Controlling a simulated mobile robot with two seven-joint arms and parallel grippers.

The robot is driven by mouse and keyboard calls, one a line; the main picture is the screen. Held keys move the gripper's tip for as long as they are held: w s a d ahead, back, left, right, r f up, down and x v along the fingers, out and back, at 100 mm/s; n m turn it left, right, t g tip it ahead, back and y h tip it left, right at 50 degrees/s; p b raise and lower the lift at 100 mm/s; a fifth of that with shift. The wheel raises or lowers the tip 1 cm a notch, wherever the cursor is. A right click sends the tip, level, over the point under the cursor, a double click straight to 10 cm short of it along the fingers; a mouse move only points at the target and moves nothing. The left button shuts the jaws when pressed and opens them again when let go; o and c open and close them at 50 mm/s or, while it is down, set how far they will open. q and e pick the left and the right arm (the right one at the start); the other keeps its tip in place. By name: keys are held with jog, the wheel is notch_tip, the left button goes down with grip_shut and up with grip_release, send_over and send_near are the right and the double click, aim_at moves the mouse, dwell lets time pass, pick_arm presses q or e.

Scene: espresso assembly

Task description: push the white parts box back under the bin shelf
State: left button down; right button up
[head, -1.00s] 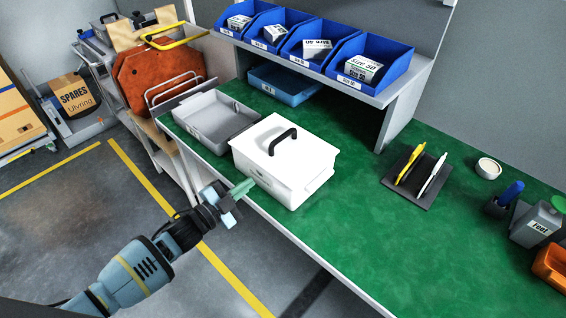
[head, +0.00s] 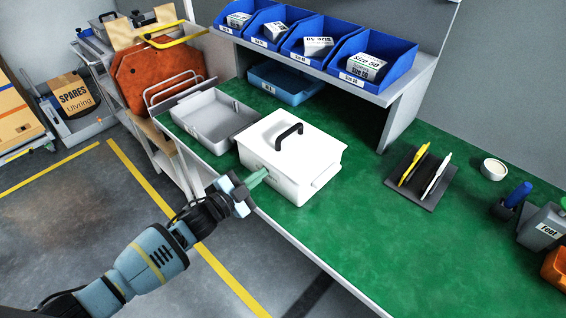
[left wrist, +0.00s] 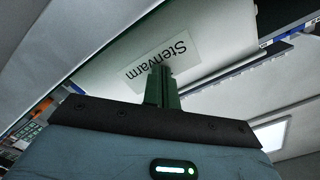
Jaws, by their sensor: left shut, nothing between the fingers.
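The white parts box (head: 283,168) with a black lid handle stands upright on the green bench top near its front edge. The bin shelf (head: 345,82) stands behind it, and there is bare green surface between the two. My left gripper (head: 257,178) is shut and empty, with its green fingertips at the box's front face; I cannot tell whether they touch it. In the left wrist view the shut fingers (left wrist: 161,85) point at the box's labelled white face (left wrist: 200,45). My right gripper is not in view.
A grey tray (head: 184,124) sits left of the box. A blue bin (head: 268,88) is under the shelf, and several blue bins with white cartons stand on it. A dark stand (head: 425,193) with yellow and white tools is to the right.

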aim_at(268, 183)
pick_arm(q)
jog(key=shift+b+x, duration=0.35)
jog(key=shift+x, duration=0.75)
jog(key=shift+w+d, duration=0.3)
jog(key=shift+w, duration=0.05)
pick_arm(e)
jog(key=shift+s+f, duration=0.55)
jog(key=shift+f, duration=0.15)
pick_arm(q)
jog(key=shift+b+x, duration=0.5)
jog(key=shift+x, duration=0.45)
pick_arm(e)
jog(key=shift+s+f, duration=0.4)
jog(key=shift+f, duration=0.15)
pick_arm(q)
jog(key=shift+w, duration=0.1)
